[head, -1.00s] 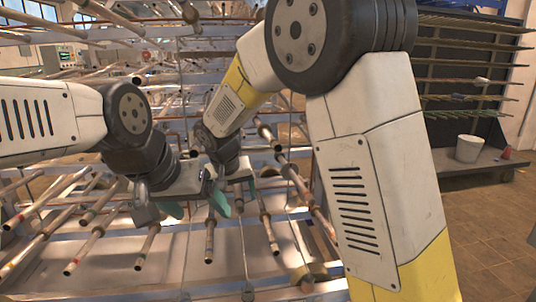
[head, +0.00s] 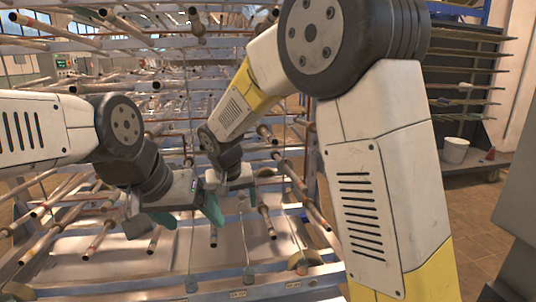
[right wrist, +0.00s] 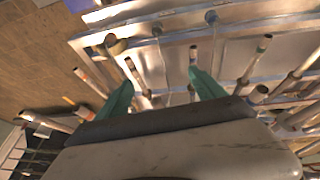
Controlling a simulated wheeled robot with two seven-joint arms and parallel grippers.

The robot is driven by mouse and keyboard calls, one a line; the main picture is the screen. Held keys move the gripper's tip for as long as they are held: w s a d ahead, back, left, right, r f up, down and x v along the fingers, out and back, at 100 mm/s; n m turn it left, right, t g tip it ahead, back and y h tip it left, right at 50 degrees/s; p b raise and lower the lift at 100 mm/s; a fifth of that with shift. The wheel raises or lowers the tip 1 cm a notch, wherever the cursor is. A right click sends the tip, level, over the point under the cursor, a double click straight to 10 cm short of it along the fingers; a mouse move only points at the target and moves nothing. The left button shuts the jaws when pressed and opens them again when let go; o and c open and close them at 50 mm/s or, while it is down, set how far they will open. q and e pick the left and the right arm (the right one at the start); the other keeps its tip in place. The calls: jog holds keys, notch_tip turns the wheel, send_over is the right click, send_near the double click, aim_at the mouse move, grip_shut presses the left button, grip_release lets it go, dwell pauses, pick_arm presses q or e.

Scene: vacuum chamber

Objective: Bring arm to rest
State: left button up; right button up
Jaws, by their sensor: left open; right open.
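My left arm comes in from the left in the head view. Its gripper (head: 186,216) is open, with teal finger pads pointing down, in front of the rod rack. My right arm rises from the lower right and bends down to the middle. Its gripper (head: 236,194) is beside the left one and partly hidden. In the right wrist view my right gripper (right wrist: 162,92) is open, its two teal fingers apart with nothing held between them. Whether the two grippers touch cannot be told.
A metal rack (head: 262,285) with several projecting rods (head: 266,222) fills the area around and behind both grippers. The rods come close to the fingers. At right, a white bucket (head: 455,150) stands on a low shelf beside a dark rack. Brown floor (head: 475,215) is clear there.

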jog(key=s+d+r+m+y, duration=0.1)
jog(key=s+d+r, duration=0.35)
jog(key=d, duration=0.35)
jog(key=s+d+r+m+y, duration=0.15)
jog(key=s+d+r, duration=0.3)
jog(key=d, duration=0.45)
jog(key=s+d+t, duration=0.1)
jog(key=s+d, duration=0.5)
jog(key=s, duration=0.6)
jog(key=shift+d+r+t, duration=0.15)
jog(key=shift+r+t, duration=0.15)
jog(key=shift+n, duration=0.25)
